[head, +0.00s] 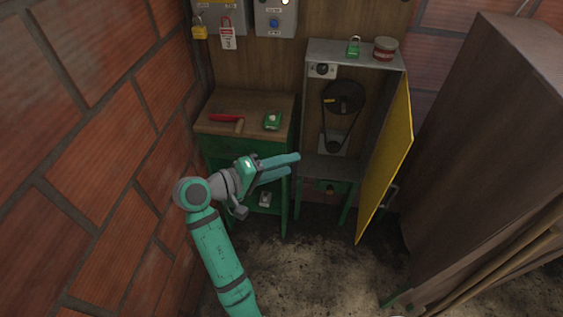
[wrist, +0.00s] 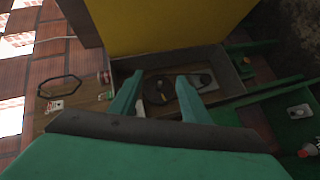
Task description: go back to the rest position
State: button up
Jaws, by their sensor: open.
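My gripper (head: 294,164) is open and empty in the head view. It is in the air in front of the green workbench (head: 247,113) and left of the open grey cabinet (head: 308,95). Its two teal fingers point right, toward the cabinet. In the wrist view the fingers (wrist: 160,76) are spread apart with nothing between them. The cabinet interior, with a dark pulley, shows beyond them. The arm comes up from the bottom of the head view.
The yellow cabinet door (head: 385,163) stands open on the right. A brown wardrobe-like cabinet (head: 485,130) is farther right, a brick wall (head: 80,150) left. A red-headed hammer (head: 226,118) and a green device (head: 272,121) lie on the bench. Bare floor shows in front.

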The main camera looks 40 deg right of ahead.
jog(key=shift+s, duration=0.2)
jog(key=w+a+f+n+t+y, duration=0.1)
jog(key=a+f+n+t, duration=0.25)
jog(key=f, duration=0.35)
jog(key=w+a+f+n+t, duration=0.1)
jog(key=a+f+n+t, duration=0.2)
jog(key=f, duration=0.4)
jog(key=s+a+f+n+t+y, duration=0.1)
jog(key=s+a+f+t+y, duration=0.2)
jog(key=a+f, duration=0.3)
jog(key=s+a+f+n+t+y, duration=0.1)
jog(key=s+a+f+t+y, duration=0.25)
jog(key=a, duration=0.35)
jog(key=s+a+t+y, duration=0.2)
jog(key=s+a+y, duration=0.3)
jog(key=s+a, duration=0.5)
jog(key=s+a+r+m+t+y, duration=0.2)
jog(key=s+a+r+m, duration=0.2)
jog(key=s+r, duration=0.4)
jog(key=v, duration=0.3)
jog(key=shift+s+a, duration=0.25)
